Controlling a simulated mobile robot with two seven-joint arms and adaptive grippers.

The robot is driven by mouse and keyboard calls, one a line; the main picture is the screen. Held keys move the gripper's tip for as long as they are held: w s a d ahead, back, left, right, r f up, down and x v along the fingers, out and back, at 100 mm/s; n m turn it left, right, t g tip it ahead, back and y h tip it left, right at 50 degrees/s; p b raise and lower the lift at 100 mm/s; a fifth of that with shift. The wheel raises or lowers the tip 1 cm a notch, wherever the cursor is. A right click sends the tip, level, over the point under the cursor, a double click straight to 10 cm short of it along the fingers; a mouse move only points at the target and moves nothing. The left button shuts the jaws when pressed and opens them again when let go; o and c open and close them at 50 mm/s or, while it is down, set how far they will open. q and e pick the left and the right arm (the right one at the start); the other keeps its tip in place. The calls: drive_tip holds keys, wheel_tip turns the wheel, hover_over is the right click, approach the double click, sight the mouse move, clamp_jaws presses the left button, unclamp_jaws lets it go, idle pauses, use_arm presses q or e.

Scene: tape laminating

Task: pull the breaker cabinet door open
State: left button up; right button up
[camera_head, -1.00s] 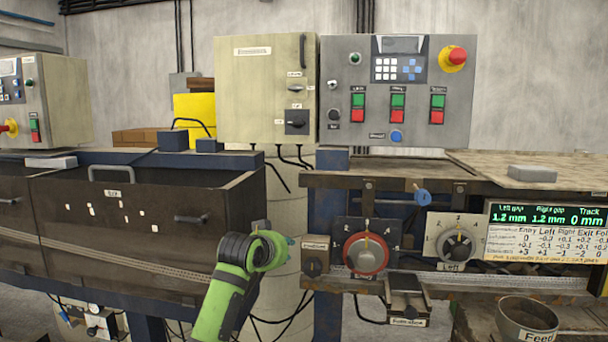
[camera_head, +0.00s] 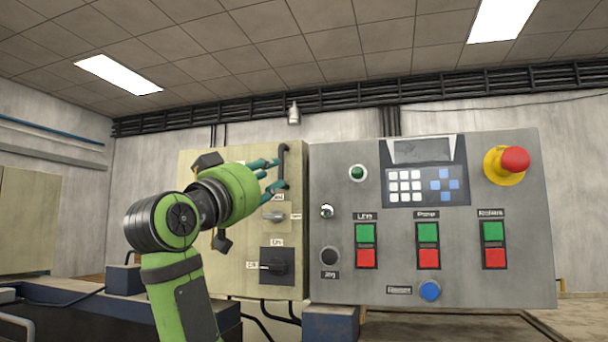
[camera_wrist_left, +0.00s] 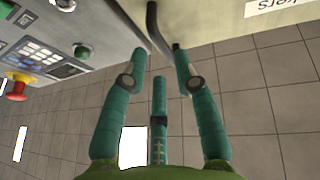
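The breaker cabinet (camera_head: 235,275) is a beige box left of the grey control panel, and its door looks closed. A dark upright bar handle (camera_head: 284,151) is at the door's upper right edge. My left gripper (camera_head: 274,174) is green with teal fingers, and its fingertips are at the handle. In the left wrist view my left gripper (camera_wrist_left: 160,62) has its fingers spread. The handle (camera_wrist_left: 158,32) lies between and just ahead of the two outer fingertips; I cannot tell whether they touch it. My right gripper is not in view.
The grey control panel (camera_head: 380,270) with buttons and a red emergency stop (camera_head: 514,160) stands right beside the cabinet. A rotary switch (camera_head: 278,266) and a small latch knob (camera_head: 275,216) sit on the door below the handle. Open air lies in front of the door.

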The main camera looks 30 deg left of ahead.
sight(282, 164)
use_arm(q)
drive_tip(key=r+p, duration=0.1)
drive_tip(key=w+r+p, duration=0.1)
drive_tip(key=p, duration=0.1)
drive_tip(key=shift+w+r, duration=0.25)
drive_tip(key=shift+r, duration=0.15)
drive_tip(key=w+p, duration=0.1)
drive_tip(key=w, duration=0.1)
drive_tip(key=w+p, duration=0.1)
drive_tip(key=w, duration=0.1)
drive_tip(key=shift+a+r, duration=0.1)
drive_tip(key=shift+r, duration=0.1)
drive_tip(key=shift+s, duration=0.25)
drive_tip(key=c, duration=0.5)
clamp_jaws()
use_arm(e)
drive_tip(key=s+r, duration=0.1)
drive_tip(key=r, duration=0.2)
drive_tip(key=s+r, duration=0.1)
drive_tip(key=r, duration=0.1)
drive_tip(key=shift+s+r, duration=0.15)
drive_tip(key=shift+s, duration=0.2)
